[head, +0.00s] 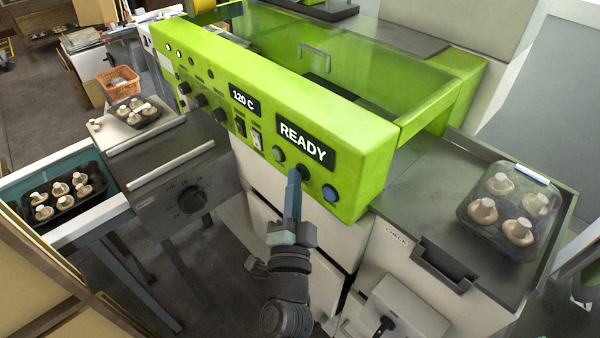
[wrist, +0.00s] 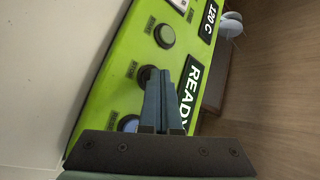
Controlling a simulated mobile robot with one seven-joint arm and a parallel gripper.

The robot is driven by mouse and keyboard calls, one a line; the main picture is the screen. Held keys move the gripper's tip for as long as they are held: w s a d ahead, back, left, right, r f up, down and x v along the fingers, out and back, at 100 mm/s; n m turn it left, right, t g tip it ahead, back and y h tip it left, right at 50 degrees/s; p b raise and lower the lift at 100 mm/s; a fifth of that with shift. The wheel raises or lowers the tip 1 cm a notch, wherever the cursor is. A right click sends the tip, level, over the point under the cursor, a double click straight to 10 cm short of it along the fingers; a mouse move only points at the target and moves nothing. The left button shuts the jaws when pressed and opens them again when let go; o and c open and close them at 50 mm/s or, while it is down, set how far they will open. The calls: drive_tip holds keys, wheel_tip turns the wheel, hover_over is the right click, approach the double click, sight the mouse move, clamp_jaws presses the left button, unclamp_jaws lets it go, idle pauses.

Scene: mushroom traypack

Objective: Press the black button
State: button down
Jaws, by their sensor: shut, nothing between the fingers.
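The black button (head: 304,172) is on the front of the green machine's panel (head: 365,160), below the READY display (head: 305,146). It sits between a grey-green button (head: 278,154) and a blue button (head: 330,193). My gripper (head: 294,173) is shut and empty, its fingertips just left of the black button in the head view. In the wrist view my gripper (wrist: 166,72) overlaps the edge of the black button (wrist: 145,74), partly hiding it. I cannot tell whether the tips touch the button or panel.
A clear-covered tray of mushrooms (head: 463,212) stands on the right counter. An open black tray of mushrooms (head: 88,198) lies at left, with another tray (head: 120,114) behind it. A 120 C display (head: 244,101) and several knobs share the panel.

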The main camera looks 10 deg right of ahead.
idle(0.3)
drive_tip(key=shift+s+a+p, duration=0.55)
drive_tip(key=shift+a+p, duration=0.1)
drive_tip(key=s+a+p, duration=0.1)
drive_tip(key=a, duration=0.1)
drive_tip(key=s+a+p, duration=0.2)
idle(0.4)
idle(0.6)
